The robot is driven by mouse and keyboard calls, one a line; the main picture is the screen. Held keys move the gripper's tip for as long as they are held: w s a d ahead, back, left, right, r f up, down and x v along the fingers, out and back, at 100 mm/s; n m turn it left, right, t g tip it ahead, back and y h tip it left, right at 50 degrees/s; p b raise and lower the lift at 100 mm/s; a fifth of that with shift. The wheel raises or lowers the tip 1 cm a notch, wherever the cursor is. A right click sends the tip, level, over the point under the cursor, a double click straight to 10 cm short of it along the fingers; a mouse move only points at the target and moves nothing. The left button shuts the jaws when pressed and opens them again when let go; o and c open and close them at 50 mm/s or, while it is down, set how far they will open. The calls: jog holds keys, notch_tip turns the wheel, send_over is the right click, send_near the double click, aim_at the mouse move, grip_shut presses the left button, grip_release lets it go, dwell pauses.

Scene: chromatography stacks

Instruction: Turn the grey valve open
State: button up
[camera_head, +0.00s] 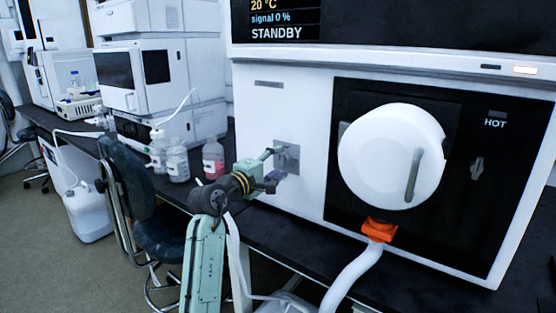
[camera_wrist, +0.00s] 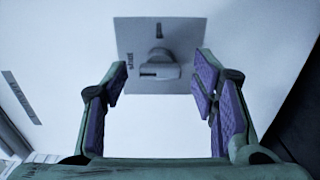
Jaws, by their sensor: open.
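The grey valve (camera_wrist: 160,66) is a small knob on a square grey plate (camera_wrist: 185,30), fixed to the white instrument front. In the wrist view its bar lies roughly crosswise, with a dark end on the left. The word "shut" is printed left of it, and a short dark mark sits above. My gripper (camera_wrist: 160,84) is open, its purple pads left and right of the knob, apart from it. In the head view my gripper (camera_head: 277,165) is at the plate (camera_head: 287,155) and hides the knob. Contact is not visible.
A large round white door (camera_head: 385,150) with a grey handle is right of the plate, on a black panel (camera_head: 470,215) marked HOT. A smaller dark knob (camera_head: 477,168) is further right. Bottles (camera_head: 177,162) stand on the dark bench at left. A chair (camera_head: 150,205) is below.

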jog(key=shift+w+d, duration=0.35)
jog(key=shift+w, duration=0.1)
jog(key=c, duration=1.2)
jog(key=shift+o, duration=0.2)
